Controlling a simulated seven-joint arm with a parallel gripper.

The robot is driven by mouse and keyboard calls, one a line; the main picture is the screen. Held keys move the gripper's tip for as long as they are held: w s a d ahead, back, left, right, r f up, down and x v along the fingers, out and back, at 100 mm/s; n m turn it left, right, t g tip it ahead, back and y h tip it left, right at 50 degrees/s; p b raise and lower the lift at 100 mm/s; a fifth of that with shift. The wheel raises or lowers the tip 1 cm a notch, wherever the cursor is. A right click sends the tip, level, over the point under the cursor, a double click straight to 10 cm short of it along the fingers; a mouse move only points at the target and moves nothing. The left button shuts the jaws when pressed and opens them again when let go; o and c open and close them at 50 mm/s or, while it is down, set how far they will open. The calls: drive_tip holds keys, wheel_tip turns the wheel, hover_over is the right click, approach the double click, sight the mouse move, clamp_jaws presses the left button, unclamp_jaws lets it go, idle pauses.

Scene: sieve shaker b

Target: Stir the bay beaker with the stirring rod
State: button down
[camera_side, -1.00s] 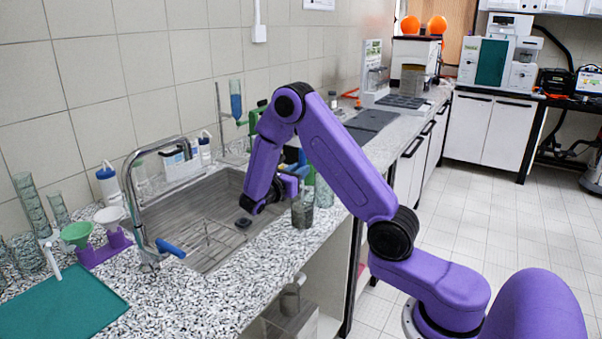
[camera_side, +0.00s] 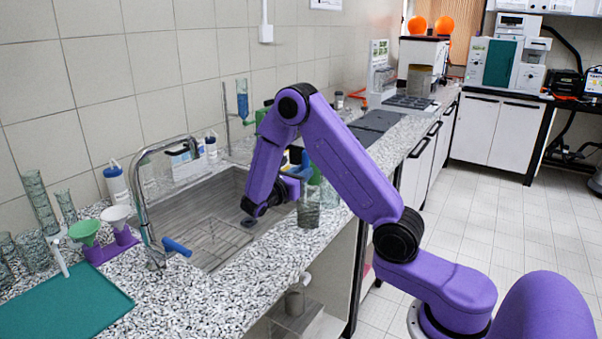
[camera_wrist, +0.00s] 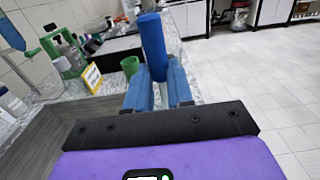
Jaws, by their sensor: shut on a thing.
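My gripper (camera_wrist: 160,84) has its blue fingers closed on a blue cylindrical rod (camera_wrist: 152,45), which stands upright between them in the wrist view. In the side view my gripper (camera_side: 293,182) is at the right edge of the sink, just above a clear glass beaker (camera_side: 308,209) on the speckled counter. The rod's lower end is hidden, so I cannot tell whether it is inside the beaker.
The steel sink (camera_side: 205,222) with a tap (camera_side: 143,200) lies left of my gripper. Another glass vessel (camera_side: 330,195) stands close behind the beaker. A green cup (camera_wrist: 130,67) is near the fingers in the wrist view. The counter's front edge is close.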

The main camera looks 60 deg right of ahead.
drive_tip(key=shift+s+a, duration=0.15)
drive_tip(key=shift+a, duration=0.05)
drive_tip(key=shift+s+d, duration=0.1)
drive_tip(key=shift+s+d, duration=0.2)
drive_tip(key=shift+s, duration=0.3)
drive_tip(key=shift+w+d, duration=0.1)
drive_tip(key=shift+d, duration=0.5)
